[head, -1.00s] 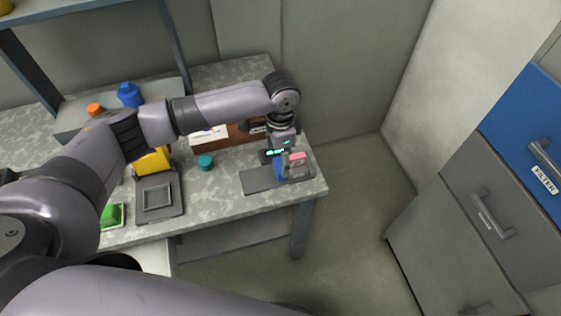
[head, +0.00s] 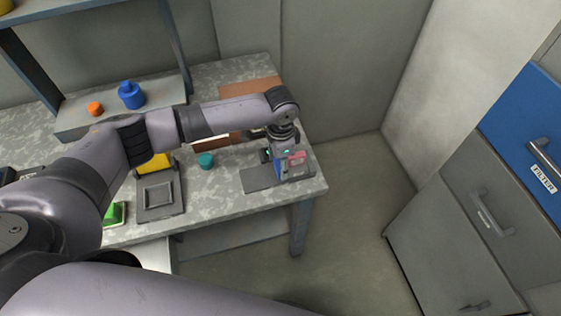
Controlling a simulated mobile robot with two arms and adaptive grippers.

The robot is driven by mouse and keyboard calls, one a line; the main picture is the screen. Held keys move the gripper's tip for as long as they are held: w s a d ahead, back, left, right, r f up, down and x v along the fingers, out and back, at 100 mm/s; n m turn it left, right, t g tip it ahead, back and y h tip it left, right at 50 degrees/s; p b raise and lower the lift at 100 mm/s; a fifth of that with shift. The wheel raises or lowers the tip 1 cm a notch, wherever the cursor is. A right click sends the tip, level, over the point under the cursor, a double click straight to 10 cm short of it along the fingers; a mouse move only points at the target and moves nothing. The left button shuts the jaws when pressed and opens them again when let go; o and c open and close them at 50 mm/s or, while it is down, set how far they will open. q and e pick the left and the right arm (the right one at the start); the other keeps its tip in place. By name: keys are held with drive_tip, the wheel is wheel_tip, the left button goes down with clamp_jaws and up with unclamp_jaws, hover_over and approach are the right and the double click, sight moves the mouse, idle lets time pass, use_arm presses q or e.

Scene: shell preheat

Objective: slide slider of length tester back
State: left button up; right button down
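The length tester (head: 259,178) is a dark grey plate near the right end of the speckled bench. On its right part sits a small block with a blue part (head: 282,171) and a pink-red part (head: 297,157); I cannot tell which of these is the slider. My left gripper (head: 280,157) points down at this block from behind, close to it or touching it. Its fingers are small and partly hidden, so their opening does not show. My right gripper is not in view.
On the bench (head: 225,207) are a teal cylinder (head: 206,160), a grey square tray device (head: 158,196), a green object (head: 115,213) and a brown box (head: 250,92). A raised shelf holds a blue bottle (head: 131,95) and an orange cap (head: 95,109). Grey drawers (head: 455,240) stand at right.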

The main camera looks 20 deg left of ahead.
use_arm(q)
drive_tip(key=c, duration=1.1)
drive_tip(key=shift+s+a+r+p, duration=0.25)
drive_tip(key=shift+a+p, duration=0.15)
drive_tip(key=shift+p, duration=0.25)
clamp_jaws()
drive_tip(key=shift+s+a+p, duration=0.5)
drive_tip(key=shift+a+p, duration=0.2)
drive_tip(key=shift+p, duration=0.05)
drive_tip(key=shift+a+f, duration=0.1)
drive_tip(key=shift+f, duration=0.2)
drive_tip(key=o, duration=1.2)
unclamp_jaws()
drive_tip(key=o, duration=0.4)
drive_tip(key=shift+s+a, duration=0.1)
drive_tip(key=shift+o, duration=0.5)
